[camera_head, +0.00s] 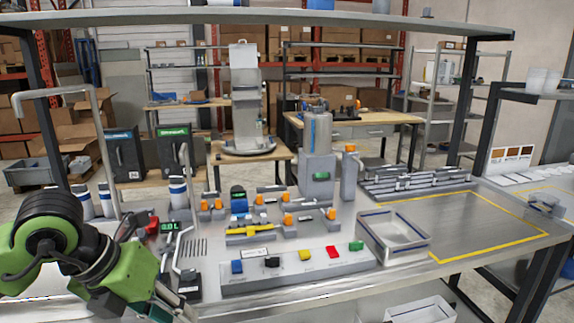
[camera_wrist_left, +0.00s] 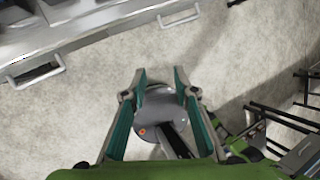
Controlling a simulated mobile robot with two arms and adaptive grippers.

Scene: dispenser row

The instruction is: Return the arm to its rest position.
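My left arm (camera_head: 75,245) comes in from the left in the head view, bent over the left end of the metal bench. Its hand end is cut off at the bottom edge there. In the left wrist view my left gripper (camera_wrist_left: 159,73) is open, its two teal-lined fingers apart with nothing held between them. It points down at the pale floor, and a grey rounded part shows beyond the fingers. My right gripper cannot be made out in either view.
The bench holds a button panel (camera_head: 300,265), a grey tray (camera_head: 393,237), a grey dispenser (camera_head: 318,165) and small orange-marked parts. A yellow-outlined area (camera_head: 465,222) at right is clear. In the wrist view, a bench edge with handles (camera_wrist_left: 35,72) is upper left; dark frames stand right.

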